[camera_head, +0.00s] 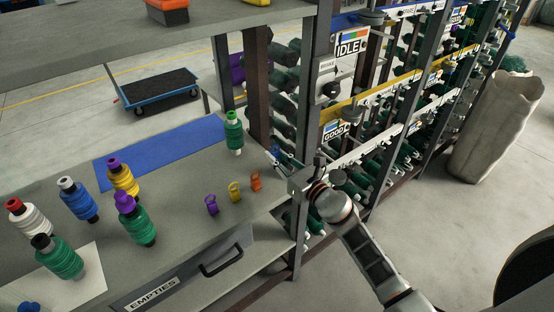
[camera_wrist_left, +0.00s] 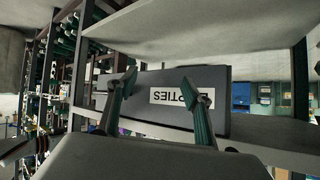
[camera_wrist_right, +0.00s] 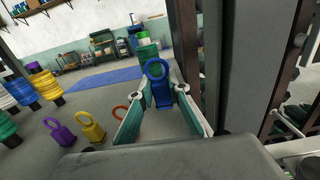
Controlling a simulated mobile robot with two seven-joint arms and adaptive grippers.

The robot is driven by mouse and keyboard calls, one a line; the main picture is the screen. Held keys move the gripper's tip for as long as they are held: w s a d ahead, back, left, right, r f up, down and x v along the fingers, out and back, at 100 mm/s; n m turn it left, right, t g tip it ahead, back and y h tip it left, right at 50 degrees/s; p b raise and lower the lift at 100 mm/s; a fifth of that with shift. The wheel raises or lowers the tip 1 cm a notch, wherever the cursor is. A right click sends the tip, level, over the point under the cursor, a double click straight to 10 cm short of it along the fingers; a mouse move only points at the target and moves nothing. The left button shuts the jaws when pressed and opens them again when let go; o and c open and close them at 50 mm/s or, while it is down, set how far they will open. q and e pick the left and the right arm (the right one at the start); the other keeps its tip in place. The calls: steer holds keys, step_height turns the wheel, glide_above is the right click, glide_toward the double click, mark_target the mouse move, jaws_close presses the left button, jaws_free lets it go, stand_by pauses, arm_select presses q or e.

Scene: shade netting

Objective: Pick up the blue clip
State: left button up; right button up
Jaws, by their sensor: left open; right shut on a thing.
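The blue clip (camera_wrist_right: 160,92), with a ring top, stands upright between the fingertips of my right gripper (camera_wrist_right: 160,102) in the right wrist view. That gripper is shut on it. In the head view the right gripper (camera_head: 283,163) is at the right end of the grey bench, and a small blue part of the clip (camera_head: 275,151) shows at its tips. Purple (camera_head: 211,205), yellow (camera_head: 234,192) and orange (camera_head: 256,181) clips stand on the bench to its left. My left gripper (camera_wrist_left: 158,88) is open and empty in the left wrist view, facing the EMPTIES drawer; the head view does not show it.
Several yarn spools (camera_head: 123,178) stand on the bench (camera_head: 180,215) at left. A green spool (camera_head: 233,133) stands near the blue mat (camera_head: 160,150). A dark rack post (camera_head: 313,90) rises close to the right gripper. The EMPTIES drawer (camera_head: 190,272) is below the bench top.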

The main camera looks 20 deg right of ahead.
mark_target(276, 155)
step_height(276, 155, up, 3)
steer(key=shift+r+p, duration=0.1)
steer(key=shift+p, duration=0.6)
step_height(276, 155, up, 4)
steer(key=shift+a+f+p, duration=0.1)
steer(key=shift+f+p, duration=0.15)
steer(key=shift+p, duration=0.4)
arm_select(q)
steer(key=shift+s+a+r+y, duration=0.2)
steer(key=shift+s+a, duration=0.1)
steer(key=shift+a, duration=0.2)
steer(key=shift+s+a+r+y, duration=0.2)
steer(key=shift+s+a, duration=0.1)
steer(key=shift+a, duration=0.2)
arm_select(e)
step_height(276, 155, up, 7)
steer(key=shift+s, duration=0.1)
